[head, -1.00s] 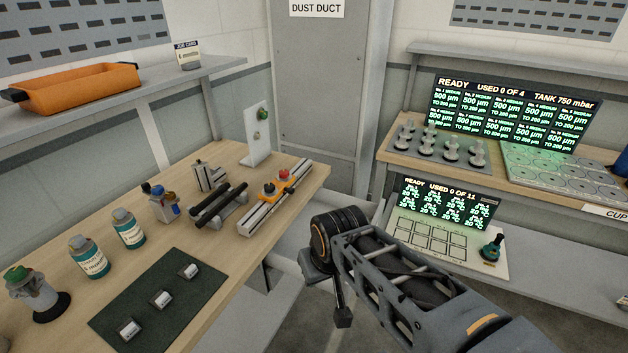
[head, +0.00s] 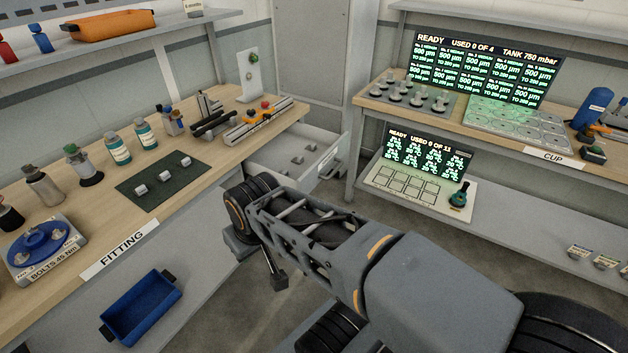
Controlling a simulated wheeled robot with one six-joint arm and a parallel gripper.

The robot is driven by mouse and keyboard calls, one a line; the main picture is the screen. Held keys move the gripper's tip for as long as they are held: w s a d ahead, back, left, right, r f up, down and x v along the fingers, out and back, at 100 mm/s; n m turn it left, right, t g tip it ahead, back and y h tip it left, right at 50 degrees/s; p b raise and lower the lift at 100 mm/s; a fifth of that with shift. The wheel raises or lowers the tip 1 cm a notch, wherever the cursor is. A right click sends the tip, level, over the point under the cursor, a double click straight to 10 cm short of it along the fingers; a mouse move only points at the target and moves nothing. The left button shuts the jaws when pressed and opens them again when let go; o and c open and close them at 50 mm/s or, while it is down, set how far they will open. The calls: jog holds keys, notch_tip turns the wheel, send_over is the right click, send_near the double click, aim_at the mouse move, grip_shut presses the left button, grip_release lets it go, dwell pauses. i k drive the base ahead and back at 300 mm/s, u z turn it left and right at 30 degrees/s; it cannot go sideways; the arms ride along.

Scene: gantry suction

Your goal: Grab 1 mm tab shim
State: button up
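I cannot make out a 1 mm tab shim for certain. Three small pale, label-faced pieces lie apart on a dark green mat (head: 135,189) on the fitting bench; the middle one (head: 164,173) is too small to read. A grey drawer (head: 262,166) stands open at the bench's right end; its contents are mostly unclear. My arm crosses the lower middle. My gripper (head: 279,280) hangs at its far end, dark and small, in front of the bench and below the drawer. Its fingers are not clear, and I see nothing held.
The fitting bench (head: 200,166) holds bottles, clamps and a blue round fixture (head: 38,242). A blue bin (head: 142,308) is below its front. The cup bench (head: 366,97) stands at right, with lit screens and a lower shelf. Floor shows between the benches.

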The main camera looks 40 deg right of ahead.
aim_at(165, 175)
jog(key=z, duration=1.15)
jog(key=i, duration=0.75)
jog(key=u, duration=3.6)
jog(key=i, duration=1.65)
jog(key=z, duration=0.25)
